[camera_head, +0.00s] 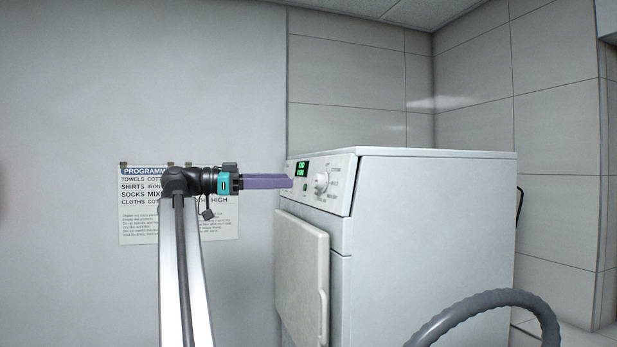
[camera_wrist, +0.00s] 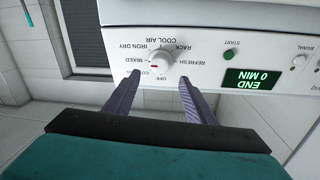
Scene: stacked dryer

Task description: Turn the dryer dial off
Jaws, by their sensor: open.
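The dryer dial (camera_head: 321,182) is a round white knob on the slanted control panel of the white dryer (camera_head: 430,240). In the wrist view the panel is upside down, and the dial (camera_wrist: 161,61) has a short red mark on its left side, near the MIXED and cotton labels. My gripper (camera_head: 290,182) has long purple fingers pointing at the panel. In the wrist view its open fingers (camera_wrist: 159,78) lie either side of the dial in the picture, with a gap between them. Whether the fingertips touch the panel is unclear.
The panel has a lit green display (camera_wrist: 252,79) reading END 0 MIN and a green start button (camera_wrist: 231,54). The dryer door (camera_head: 301,275) is shut below. A programme chart (camera_head: 140,215) hangs on the left wall. A grey hose (camera_head: 485,300) curves at front right.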

